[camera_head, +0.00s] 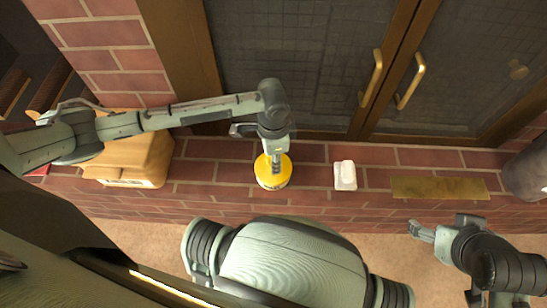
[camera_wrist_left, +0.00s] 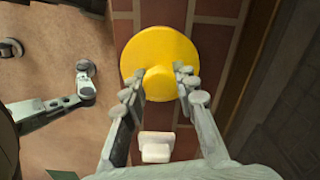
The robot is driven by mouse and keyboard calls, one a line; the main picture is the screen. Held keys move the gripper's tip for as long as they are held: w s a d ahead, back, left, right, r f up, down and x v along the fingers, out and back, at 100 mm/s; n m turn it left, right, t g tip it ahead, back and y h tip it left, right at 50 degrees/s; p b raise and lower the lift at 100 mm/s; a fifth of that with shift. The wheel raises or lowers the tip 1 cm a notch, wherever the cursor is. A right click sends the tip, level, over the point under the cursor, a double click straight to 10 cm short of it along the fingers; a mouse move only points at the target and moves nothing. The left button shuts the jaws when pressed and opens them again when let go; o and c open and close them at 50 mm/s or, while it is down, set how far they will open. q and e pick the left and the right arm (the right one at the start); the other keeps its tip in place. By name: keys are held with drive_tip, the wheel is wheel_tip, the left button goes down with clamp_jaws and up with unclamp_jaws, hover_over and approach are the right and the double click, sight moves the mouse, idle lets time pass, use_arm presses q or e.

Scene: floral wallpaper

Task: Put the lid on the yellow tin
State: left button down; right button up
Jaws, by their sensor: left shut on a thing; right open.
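The yellow lid (camera_wrist_left: 160,45) is round with a knob (camera_wrist_left: 157,84), seen from above in the left wrist view. My left gripper (camera_wrist_left: 162,88) is shut on this knob, with a finger on each side. In the head view the left gripper (camera_head: 275,163) points down at the yellow round shape of the lid (camera_head: 264,174) over the brick ledge. The yellow tin is largely hidden beneath the lid, and I cannot tell whether the two touch. My right gripper (camera_head: 418,232) is open and empty at the lower right, away from the tin.
A small white object (camera_head: 345,176) lies on the brick ledge (camera_head: 315,176) right of the lid. A brass plate (camera_head: 440,188) lies farther right, and a grey rounded object (camera_head: 527,172) stands at the right edge. A wooden box (camera_head: 135,160) stands left. Cabinet doors with brass handles (camera_head: 372,78) rise behind.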

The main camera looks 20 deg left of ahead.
use_arm(q)
drive_tip(key=shift+p, duration=0.55)
drive_tip(key=shift+f+p, duration=0.15)
drive_tip(key=shift+p, duration=0.9)
idle(1.5)
idle(0.3)
drive_tip(key=c, duration=0.6)
unclamp_jaws()
